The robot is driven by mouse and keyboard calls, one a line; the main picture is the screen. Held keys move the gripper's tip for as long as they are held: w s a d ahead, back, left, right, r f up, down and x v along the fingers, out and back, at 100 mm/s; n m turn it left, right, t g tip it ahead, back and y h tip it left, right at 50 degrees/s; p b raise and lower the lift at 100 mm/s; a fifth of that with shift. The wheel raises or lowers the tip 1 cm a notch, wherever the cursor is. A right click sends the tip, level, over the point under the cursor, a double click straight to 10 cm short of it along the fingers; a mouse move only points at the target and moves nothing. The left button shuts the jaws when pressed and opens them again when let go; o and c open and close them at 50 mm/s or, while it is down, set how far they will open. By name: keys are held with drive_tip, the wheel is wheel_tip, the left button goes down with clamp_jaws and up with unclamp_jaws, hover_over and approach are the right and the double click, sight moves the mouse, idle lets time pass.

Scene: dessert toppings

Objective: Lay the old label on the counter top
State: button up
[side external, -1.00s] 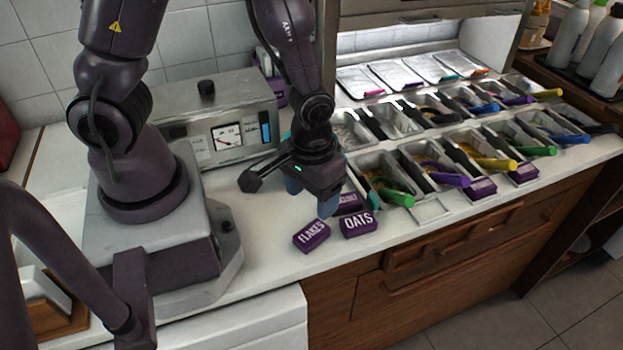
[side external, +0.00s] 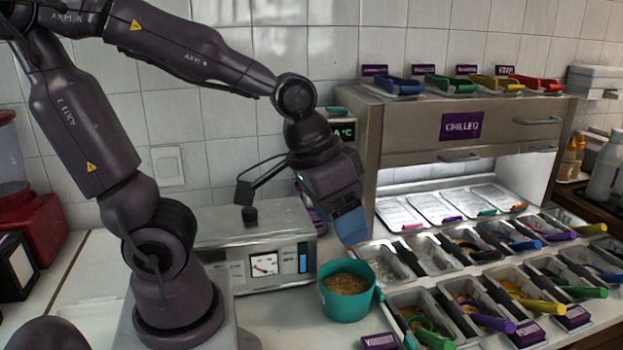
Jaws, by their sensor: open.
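My gripper (side external: 350,228), with blue fingers, is raised above the counter, over the teal cup and the left end of the topping bins. It is open and I see nothing held in it. A purple label block (side external: 380,341) is at the bottom edge of the side view, partly cut off, on the counter (side external: 285,325) in front of the bins. Two more purple labels, a middle one (side external: 528,332) and a right one (side external: 574,317), stand at the front of the bins. I cannot tell which is the old label.
A teal cup (side external: 345,310) of grains stands below my gripper. Metal bins with coloured scoops (side external: 433,338) fill the right. The chilled cabinet (side external: 480,125) rises behind them.

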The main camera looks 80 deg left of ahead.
drive_tip(key=s+a+r+m+t, duration=0.1)
drive_tip(key=s+r, duration=0.2)
drive_tip(key=r, duration=0.2)
drive_tip(key=shift+s+a+t+y, duration=0.25)
drive_tip(key=shift+a+t+y, duration=0.05)
drive_tip(key=shift+a+y, duration=0.1)
